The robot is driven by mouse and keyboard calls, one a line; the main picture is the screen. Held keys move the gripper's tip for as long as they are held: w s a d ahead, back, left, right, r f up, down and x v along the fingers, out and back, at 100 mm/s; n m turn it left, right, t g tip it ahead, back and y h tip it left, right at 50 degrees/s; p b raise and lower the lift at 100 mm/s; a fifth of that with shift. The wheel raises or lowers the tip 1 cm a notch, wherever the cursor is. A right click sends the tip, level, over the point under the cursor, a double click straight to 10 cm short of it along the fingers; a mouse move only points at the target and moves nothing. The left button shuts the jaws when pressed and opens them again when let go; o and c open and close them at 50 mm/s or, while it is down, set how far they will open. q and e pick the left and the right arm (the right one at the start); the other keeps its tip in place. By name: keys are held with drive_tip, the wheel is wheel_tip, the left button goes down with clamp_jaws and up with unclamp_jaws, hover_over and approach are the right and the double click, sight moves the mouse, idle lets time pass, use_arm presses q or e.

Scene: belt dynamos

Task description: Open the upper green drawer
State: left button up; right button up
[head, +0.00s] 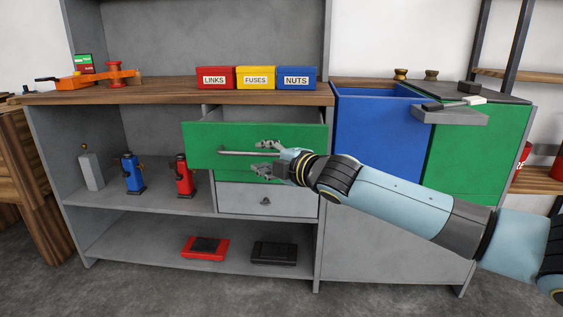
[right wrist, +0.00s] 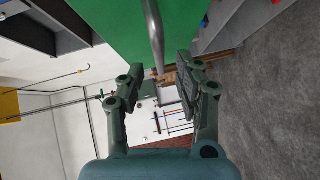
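The upper green drawer (head: 205,150) is pulled out of the grey cabinet, and its open inside shows behind the front. Its horizontal metal bar handle (head: 235,153) is on the front. My right gripper (head: 262,157) is at the right part of the handle, with one finger above it and one below. In the right wrist view the handle (right wrist: 153,30) runs between the spread fingers (right wrist: 160,85), with a gap on each side, and the green front (right wrist: 115,25) is at the top. My left gripper is not in view.
A closed grey drawer (head: 240,199) lies below the green one. Red, yellow and blue boxes (head: 255,77) stand on the wooden top (head: 170,96). A blue bin front (head: 375,135) and a green panel (head: 480,150) are on the right. Floor in front is clear.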

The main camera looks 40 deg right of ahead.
drive_tip(key=s+r, duration=0.1)
drive_tip(key=s, duration=0.6)
drive_tip(key=shift+a, duration=0.25)
drive_tip(key=shift+s+r, duration=0.1)
drive_tip(key=s+d+f+m+g+h+p, duration=0.1)
drive_tip(key=s+f+m+g+p, duration=0.15)
drive_tip(key=s+f, duration=0.55)
drive_tip(key=s+f+m+g+h+p, duration=0.1)
drive_tip(key=s+f+m+g+p, duration=0.2)
drive_tip(key=f, duration=0.8)
drive_tip(key=s+d+f+m+g+p, duration=0.1)
drive_tip(key=s+f+m+g, duration=0.25)
drive_tip(key=s+f, duration=0.5)
drive_tip(key=s+a+f+m+g, duration=0.2)
drive_tip(key=s+a+f, duration=0.2)
drive_tip(key=s, duration=0.6)
drive_tip(key=s+a+f+m+g+y+p, duration=0.1)
drive_tip(key=s+a+f+m+g, duration=0.1)
drive_tip(key=s+a+f, duration=0.2)
drive_tip(key=s+a+f+m+g+p, duration=0.1)
drive_tip(key=s+a+f+m+g, duration=0.1)
drive_tip(key=s+f, duration=0.7)
drive_tip(key=s+a+g, duration=0.1)
drive_tip(key=s+a, duration=0.1)
drive_tip(key=s, duration=0.5)
drive_tip(key=shift+s+a+y, duration=0.3)
drive_tip(key=shift+s+y, duration=0.05)
drive_tip(key=shift+y, duration=0.05)
